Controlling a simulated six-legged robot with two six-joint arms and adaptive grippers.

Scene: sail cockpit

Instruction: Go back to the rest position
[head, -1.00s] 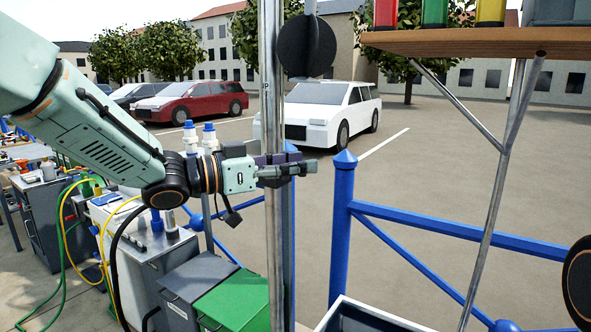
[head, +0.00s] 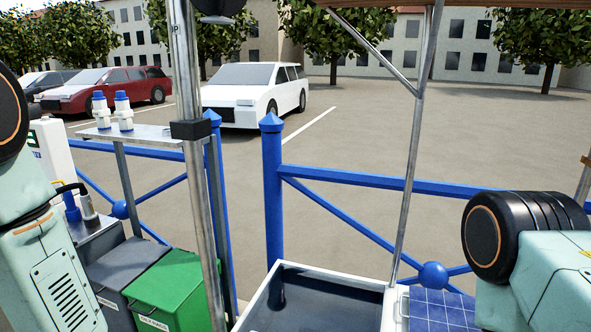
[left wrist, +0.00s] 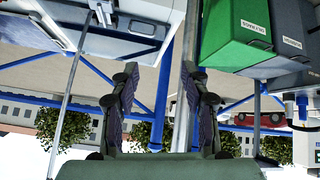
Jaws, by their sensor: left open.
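My left gripper (left wrist: 160,72) shows in the left wrist view, its two dark fingers well apart with nothing between them. That view is upside down. In the head view my left arm stands folded at the left edge, and its gripper is out of the picture. My right arm shows at the right edge, and its gripper is not in view.
A metal pole (head: 199,180) stands close in front, beside a green bin (head: 170,285) and a grey bin (head: 120,270). A white-rimmed open tray (head: 262,300) and blue railing (head: 350,179) lie ahead. Parked cars, including a white one (head: 250,95), stand beyond.

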